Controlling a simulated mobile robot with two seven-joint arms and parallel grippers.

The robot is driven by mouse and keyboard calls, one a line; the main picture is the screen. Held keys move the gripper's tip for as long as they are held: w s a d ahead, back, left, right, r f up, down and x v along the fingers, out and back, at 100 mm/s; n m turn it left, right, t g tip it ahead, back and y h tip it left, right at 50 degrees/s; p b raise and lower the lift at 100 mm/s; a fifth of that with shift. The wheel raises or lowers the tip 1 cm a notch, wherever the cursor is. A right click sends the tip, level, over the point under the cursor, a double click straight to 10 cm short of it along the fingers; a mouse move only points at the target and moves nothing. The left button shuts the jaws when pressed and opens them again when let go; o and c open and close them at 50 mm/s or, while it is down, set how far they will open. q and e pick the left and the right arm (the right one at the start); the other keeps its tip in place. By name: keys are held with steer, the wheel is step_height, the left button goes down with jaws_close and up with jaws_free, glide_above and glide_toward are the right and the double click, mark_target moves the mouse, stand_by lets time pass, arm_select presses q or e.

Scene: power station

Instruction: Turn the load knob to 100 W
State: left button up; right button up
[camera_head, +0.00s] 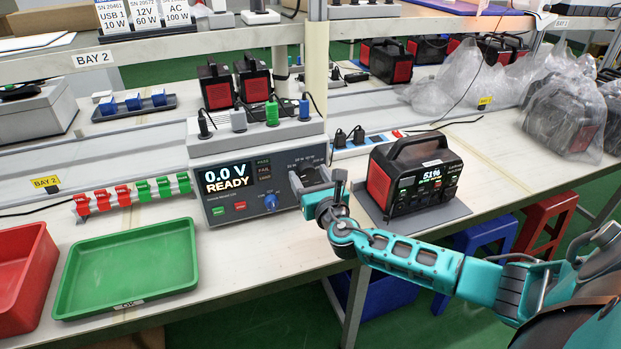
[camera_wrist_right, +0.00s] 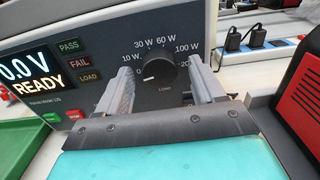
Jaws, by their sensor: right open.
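The black load knob (camera_wrist_right: 157,66) sits on the grey front panel of the tester (camera_head: 240,190). Its white pointer mark is at the lower left, below the 10 W label (camera_wrist_right: 131,59). The 100 W label (camera_wrist_right: 187,48) is at the knob's upper right. My right gripper (camera_wrist_right: 162,68) is open, with one finger on each side of the knob and no clear contact. In the head view my right gripper (camera_head: 311,186) is at the panel's right side and partly hides the knob. The display (camera_wrist_right: 33,78) reads 0.0 V READY. My left gripper is not in view.
A black and red power station (camera_head: 412,180) showing 51% stands close to the right of the tester. A blue knob (camera_head: 271,202) and green and red buttons are lower on the panel. A green tray (camera_head: 192,268) and red bin (camera_head: 40,285) lie to the left.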

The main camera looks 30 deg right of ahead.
steer(key=shift+c, duration=0.2)
steer(key=c, duration=1)
